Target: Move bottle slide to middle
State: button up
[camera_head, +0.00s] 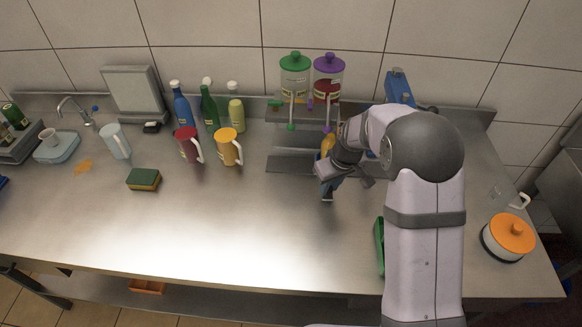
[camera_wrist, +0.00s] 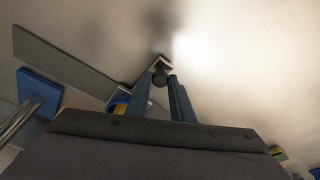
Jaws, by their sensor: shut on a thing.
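My gripper (camera_head: 328,193) is low over the front of the dispenser stand, partly hidden by my own arm. In the wrist view its fingers (camera_wrist: 165,88) are closed around a small dark round knob (camera_wrist: 160,77) on a light bracket. The bracket joins the end of a long grey strip (camera_wrist: 70,60), which looks like the slide's track. A yellow bottle (camera_head: 327,144) stands just behind my gripper, below the purple-lidded jar (camera_head: 328,75). Blue and yellow parts (camera_wrist: 118,102) show beside the fingers in the wrist view. The slide itself is mostly hidden.
A green-lidded jar (camera_head: 295,76) stands left of the purple one. A red mug (camera_head: 188,147), a yellow mug (camera_head: 228,148) and a sponge (camera_head: 144,179) are on the left. An orange-lidded pot (camera_head: 509,238) is at right. The counter's front middle is clear.

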jog(key=shift+d, duration=0.4)
jog(key=shift+d+b, duration=0.55)
jog(key=shift+d, duration=2.8)
jog(key=o, duration=0.9)
jog(key=b+v, duration=0.2)
jog(key=v, duration=0.5)
jog(key=shift+r, duration=0.15)
